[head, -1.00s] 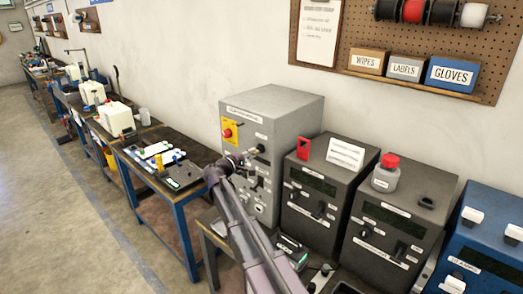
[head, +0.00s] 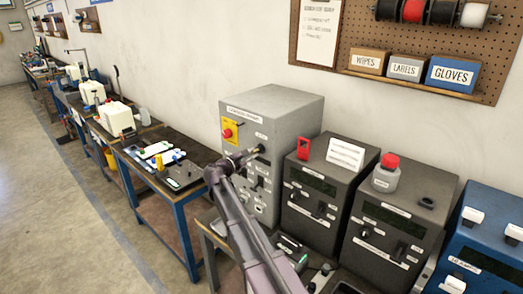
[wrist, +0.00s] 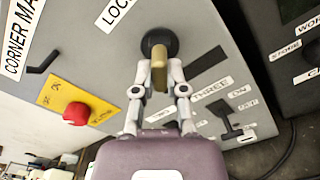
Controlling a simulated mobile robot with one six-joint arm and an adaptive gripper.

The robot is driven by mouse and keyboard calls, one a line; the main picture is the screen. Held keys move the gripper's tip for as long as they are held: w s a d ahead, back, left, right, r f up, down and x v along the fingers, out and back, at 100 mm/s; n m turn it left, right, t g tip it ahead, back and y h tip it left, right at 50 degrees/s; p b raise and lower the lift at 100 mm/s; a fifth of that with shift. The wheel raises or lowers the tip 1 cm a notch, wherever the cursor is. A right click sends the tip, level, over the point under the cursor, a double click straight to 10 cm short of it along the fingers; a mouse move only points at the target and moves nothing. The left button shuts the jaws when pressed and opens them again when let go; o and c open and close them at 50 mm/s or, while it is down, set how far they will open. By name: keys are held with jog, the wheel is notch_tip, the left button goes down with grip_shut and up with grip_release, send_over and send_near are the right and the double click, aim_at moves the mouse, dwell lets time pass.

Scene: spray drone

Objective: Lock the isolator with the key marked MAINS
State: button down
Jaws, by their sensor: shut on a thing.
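The grey control cabinet (head: 288,108) stands on the bench by the wall. Its round black lock (wrist: 158,41) is on the front panel beside a label starting "LOC". My gripper (wrist: 159,78) is shut on a brass-coloured key (wrist: 159,64), whose far end meets the lock face. How deep it sits in the lock is hidden, and no MAINS marking is readable on it.
A red button (wrist: 76,113) on a yellow plate sits beside the lock. A black switch (wrist: 228,122) is below right. Dark cabinets (head: 318,190) stand close on the right, one carrying a red-capped bottle (head: 386,172). Floor (head: 75,215) is clear on the left.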

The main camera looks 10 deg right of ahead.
jog(key=n, duration=0.5)
jog(key=shift+w+r, duration=0.1)
jog(key=shift+w, duration=0.05)
dwell(0.4)
jog(key=shift+n, duration=1.2)
jog(key=c, duration=0.6)
grip_release()
jog(key=shift+a, duration=0.1)
